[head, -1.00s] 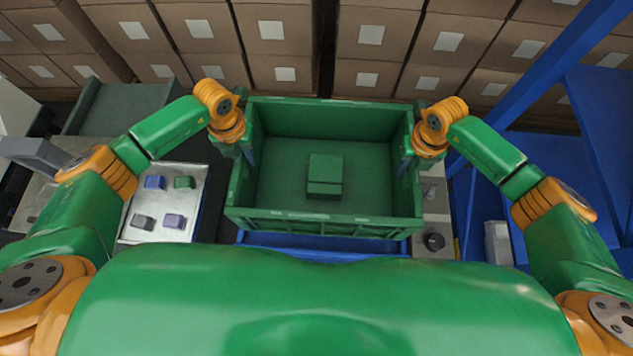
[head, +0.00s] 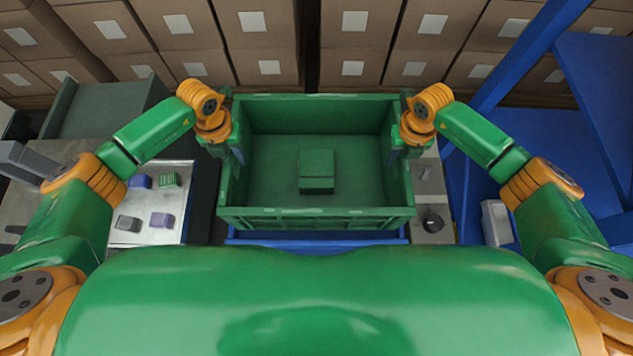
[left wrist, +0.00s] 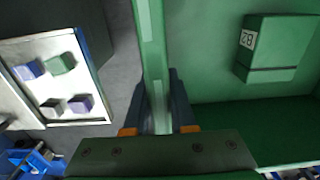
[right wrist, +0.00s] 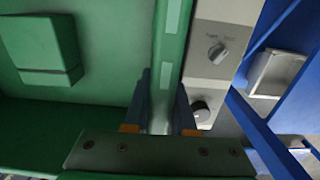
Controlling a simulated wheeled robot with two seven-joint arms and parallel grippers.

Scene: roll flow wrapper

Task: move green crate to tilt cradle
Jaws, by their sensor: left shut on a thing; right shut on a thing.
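The green crate (head: 315,218) is held between my two arms in the head view, its open top facing up. One green block (head: 316,170) lies inside it; the left wrist view shows a small printed label on this block (left wrist: 268,45). My left gripper (head: 234,155) is shut on the crate's left wall, and that wall (left wrist: 152,60) runs between its fingers in the left wrist view. My right gripper (head: 396,152) is shut on the right wall, which also shows between the fingers in the right wrist view (right wrist: 168,60). I cannot make out the tilt cradle for certain; a blue structure (head: 300,243) shows under the crate's near edge.
A metal tray (head: 150,235) with several small coloured blocks stands left of the crate. A grey panel with knobs (head: 432,195) is to the right, beside a blue frame (head: 520,165). Stacked cardboard boxes (head: 355,75) line the back. A grey-green chute (head: 100,120) is at back left.

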